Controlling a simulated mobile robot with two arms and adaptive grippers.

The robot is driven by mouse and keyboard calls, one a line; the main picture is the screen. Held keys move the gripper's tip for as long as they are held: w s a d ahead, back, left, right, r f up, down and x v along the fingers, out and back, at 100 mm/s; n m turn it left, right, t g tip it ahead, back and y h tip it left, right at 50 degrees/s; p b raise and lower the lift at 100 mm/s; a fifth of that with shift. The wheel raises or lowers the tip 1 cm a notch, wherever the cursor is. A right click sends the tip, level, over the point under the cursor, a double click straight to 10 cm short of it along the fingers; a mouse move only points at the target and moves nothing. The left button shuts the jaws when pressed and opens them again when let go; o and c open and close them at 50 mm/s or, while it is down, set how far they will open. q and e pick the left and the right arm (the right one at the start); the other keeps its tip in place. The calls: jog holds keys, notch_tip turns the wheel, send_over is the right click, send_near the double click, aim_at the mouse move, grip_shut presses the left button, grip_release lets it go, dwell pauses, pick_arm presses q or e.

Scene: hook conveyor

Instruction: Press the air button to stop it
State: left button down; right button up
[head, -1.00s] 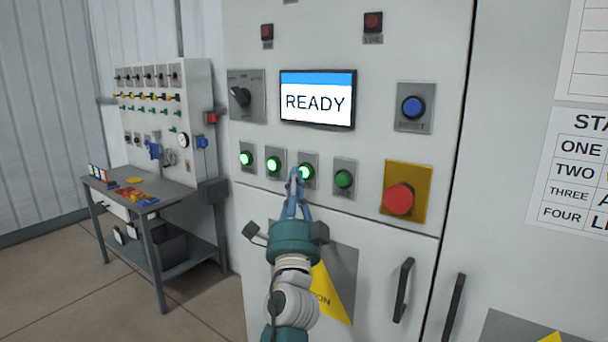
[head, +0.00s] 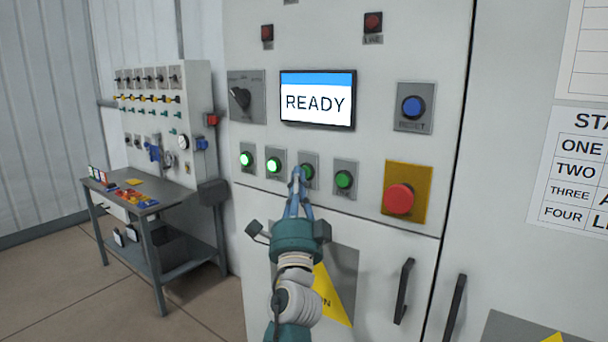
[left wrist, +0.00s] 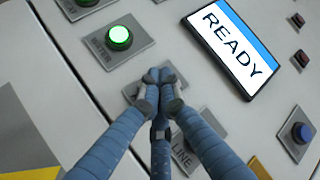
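A row of green buttons runs across the cabinet panel. The third button (head: 309,172) is dark green and partly covered by my left gripper (head: 298,173). Its label is hidden, so I cannot read whether it says air. My left gripper's fingers are shut together and empty, with the tips at this button. In the left wrist view the closed fingertips (left wrist: 158,76) cover the button, and only a bit of its grey plate (left wrist: 131,91) shows. Whether the tips touch it is hard to tell. My right gripper is out of view.
The first button (head: 246,159) and second button (head: 273,165), labelled WATER, glow green. The fourth button (head: 344,179), labelled LINE, is dark. A red mushroom button (head: 398,199) and blue reset button (head: 413,107) sit to the right. The screen (head: 317,101) reads READY.

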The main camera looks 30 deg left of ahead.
pick_arm(q)
jog(key=shift+w, duration=0.1)
jog(key=shift+s, duration=0.2)
jog(key=shift+s+p, duration=0.3)
jog(key=shift+s, duration=0.35)
jog(key=s, duration=0.1)
jog(key=s+p, duration=0.1)
jog(key=s, duration=0.1)
jog(key=s+p, duration=0.1)
jog(key=s, duration=0.1)
jog(key=shift+a, duration=0.25)
dwell(0.9)
